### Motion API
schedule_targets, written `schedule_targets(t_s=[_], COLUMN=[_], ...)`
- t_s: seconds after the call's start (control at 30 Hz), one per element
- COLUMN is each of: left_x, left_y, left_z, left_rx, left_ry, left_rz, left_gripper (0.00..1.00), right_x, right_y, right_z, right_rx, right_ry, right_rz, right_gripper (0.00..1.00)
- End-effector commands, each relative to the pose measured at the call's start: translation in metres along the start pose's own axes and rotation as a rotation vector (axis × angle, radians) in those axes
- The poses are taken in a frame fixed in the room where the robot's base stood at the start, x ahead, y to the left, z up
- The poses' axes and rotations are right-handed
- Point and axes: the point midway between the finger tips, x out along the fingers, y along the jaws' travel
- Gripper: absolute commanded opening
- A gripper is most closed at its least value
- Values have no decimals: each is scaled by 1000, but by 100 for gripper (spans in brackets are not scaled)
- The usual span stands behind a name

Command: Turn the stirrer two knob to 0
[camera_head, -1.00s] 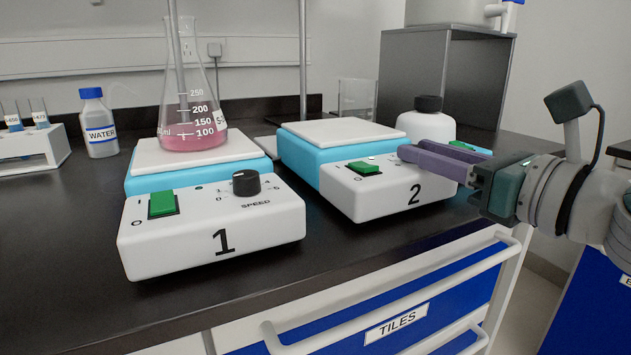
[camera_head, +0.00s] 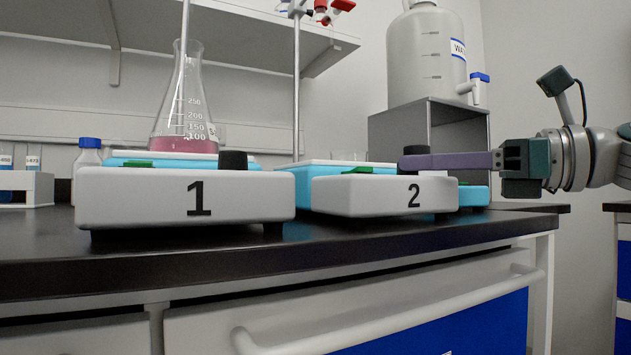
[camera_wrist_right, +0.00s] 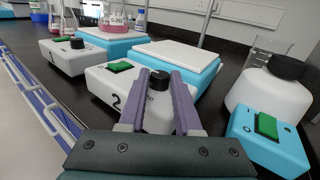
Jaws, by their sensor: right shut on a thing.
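Stirrer two (camera_head: 345,197), a white front housing marked 2 with a blue body behind, stands on the dark bench. It also shows in the right wrist view (camera_wrist_right: 105,88). Its black knob (camera_wrist_right: 159,78) sits between the fingertips of my right gripper (camera_wrist_right: 161,82), which is shut on it. The knob's pointer and scale cannot be read. My left gripper is not in view.
Stirrer one (camera_head: 130,195) stands to the left, with a flask of pink liquid (camera_head: 182,125) on its plate. A green switch (camera_wrist_right: 120,66) is beside the knob. A white bottle with a black cap (camera_wrist_right: 258,90) and a blue device (camera_wrist_right: 268,145) stand close to the right finger.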

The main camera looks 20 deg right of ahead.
Motion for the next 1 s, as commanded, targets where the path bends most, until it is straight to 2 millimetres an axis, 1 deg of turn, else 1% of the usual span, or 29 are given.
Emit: schedule_targets(t_s=[0.4, 0.43, 0.6, 0.7, 1.0], left_x=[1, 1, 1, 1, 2], left_y=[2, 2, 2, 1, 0], left_z=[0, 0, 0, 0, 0], left_rx=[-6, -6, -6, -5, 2], left_ry=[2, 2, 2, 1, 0], left_rz=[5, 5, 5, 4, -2], left_gripper=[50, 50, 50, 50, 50], right_x=[0, 0, 0, 0, -2], right_y=[0, 0, 0, 0, 0], right_z=[0, 0, 0, 0, -1], right_rx=[-1, -1, 0, 0, 1], right_ry=[1, 1, 1, 1, 2], right_rz=[8, 8, 7, 6, 5], right_gripper=[0, 33, 52, 62, 62])
